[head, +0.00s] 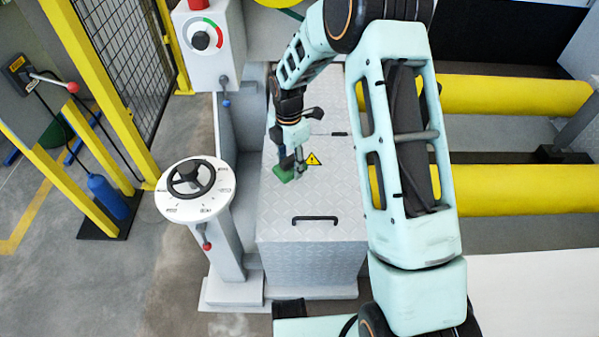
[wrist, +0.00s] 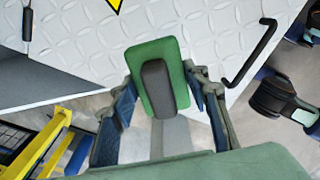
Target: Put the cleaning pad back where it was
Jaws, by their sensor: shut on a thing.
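The cleaning pad is a green block with a dark grey handle. In the wrist view the pad (wrist: 172,62) sits between the two fingers of my gripper (wrist: 160,105), which is shut on it. In the head view the pad (head: 283,172) shows small and green at the end of my gripper (head: 296,165), over the grey tread-plate cabinet top (head: 290,205). I cannot tell whether the pad touches that top.
The cabinet top has a black handle (head: 315,219) and a yellow warning sign (head: 313,158). A white pedestal with a black handwheel (head: 191,177) stands to the left. A control box with a dial (head: 201,40) rises behind it. Yellow rollers (head: 510,95) lie to the right.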

